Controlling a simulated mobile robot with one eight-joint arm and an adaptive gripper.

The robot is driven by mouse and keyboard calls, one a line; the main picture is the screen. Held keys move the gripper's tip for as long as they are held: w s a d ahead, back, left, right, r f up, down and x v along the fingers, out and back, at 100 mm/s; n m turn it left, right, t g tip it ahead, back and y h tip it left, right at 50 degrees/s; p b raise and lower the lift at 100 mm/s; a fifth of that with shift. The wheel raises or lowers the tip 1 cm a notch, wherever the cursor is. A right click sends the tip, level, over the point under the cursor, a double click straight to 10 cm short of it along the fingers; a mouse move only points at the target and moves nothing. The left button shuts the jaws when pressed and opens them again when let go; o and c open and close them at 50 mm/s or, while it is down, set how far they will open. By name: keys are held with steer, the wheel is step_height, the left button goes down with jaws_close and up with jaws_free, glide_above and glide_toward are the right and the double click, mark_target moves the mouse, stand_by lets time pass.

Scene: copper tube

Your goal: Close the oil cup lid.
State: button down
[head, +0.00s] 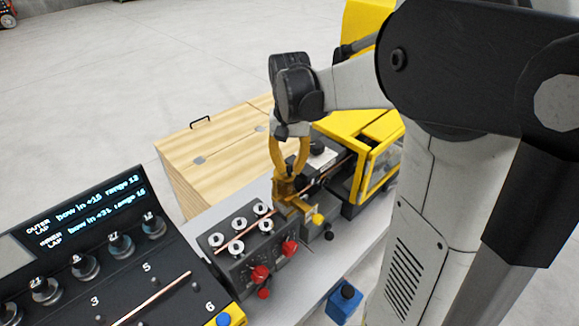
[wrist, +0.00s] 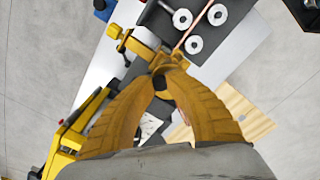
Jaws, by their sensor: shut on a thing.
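My gripper (head: 287,176) points down with its yellow fingers over a small brass-coloured fitting (head: 284,190) on the machine line, likely the oil cup with its lid. In the wrist view the fingertips (wrist: 168,66) close on a small brass piece (wrist: 166,58), which I take to be the oil cup lid. The fingers hide most of it, so I cannot tell whether the lid is open or closed. A flat brass part with a yellow knob (head: 318,219) sits just to the right of the fitting; this knob (wrist: 114,32) also shows in the wrist view.
A dark roller unit (head: 240,250) with red knobs stands close in front. A copper tube (head: 332,175) runs through the line. A yellow-framed machine (head: 365,150) stands behind right. A control panel (head: 85,250) fills the lower left, and a wooden cabinet (head: 225,140) stands behind.

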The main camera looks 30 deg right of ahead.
mark_target(290, 168)
steer(key=c, duration=1.3)
jaws_free()
steer(key=shift+r, duration=0.1)
step_height(290, 168, up, 12)
steer(key=shift+f, duration=0.1)
steer(key=shift+f, duration=0.1)
